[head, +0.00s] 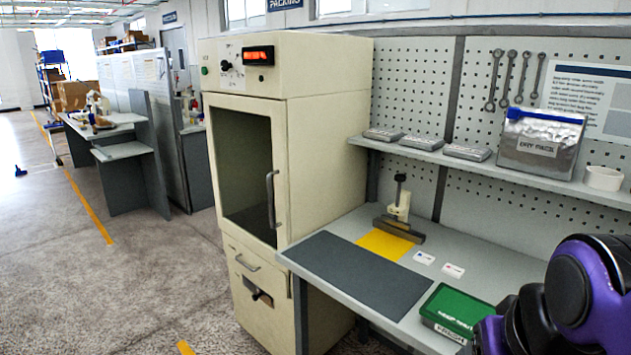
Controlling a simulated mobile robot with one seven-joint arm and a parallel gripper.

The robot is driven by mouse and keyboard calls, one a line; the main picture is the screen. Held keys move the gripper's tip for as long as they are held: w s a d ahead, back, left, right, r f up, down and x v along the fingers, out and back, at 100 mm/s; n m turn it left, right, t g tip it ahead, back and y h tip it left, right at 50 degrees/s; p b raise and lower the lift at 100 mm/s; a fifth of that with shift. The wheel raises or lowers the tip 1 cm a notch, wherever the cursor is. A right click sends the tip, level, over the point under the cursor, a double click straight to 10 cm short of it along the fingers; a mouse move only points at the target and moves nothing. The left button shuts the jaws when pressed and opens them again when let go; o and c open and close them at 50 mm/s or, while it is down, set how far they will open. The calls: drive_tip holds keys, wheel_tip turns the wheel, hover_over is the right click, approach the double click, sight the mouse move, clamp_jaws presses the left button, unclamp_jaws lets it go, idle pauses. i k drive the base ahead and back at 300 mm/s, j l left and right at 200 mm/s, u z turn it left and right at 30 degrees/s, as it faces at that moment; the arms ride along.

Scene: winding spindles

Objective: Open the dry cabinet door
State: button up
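The dry cabinet (331,130) is a tall cream cabinet standing at the left end of the workbench. Its door (242,170) has a cream frame around a dark glass window and looks shut. A vertical grey handle (271,200) is on the door's right side. Above the door is a panel with a lit red display (258,55) and knobs. Below it is a drawer or lower panel with its own handle. My arm shows as purple and black links at the lower right, over the bench. My gripper is not in the frame, so its state is hidden.
The workbench (440,300) holds a dark mat (352,272), a yellow sheet (374,246), a press-like tool (399,212) and a green box (455,312). A shelf (480,166) with grey cases and a silver bag (540,143) runs above. Open floor (130,270) lies left of the cabinet.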

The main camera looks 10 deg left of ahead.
sight(273, 108)
drive_tip(key=u, duration=1)
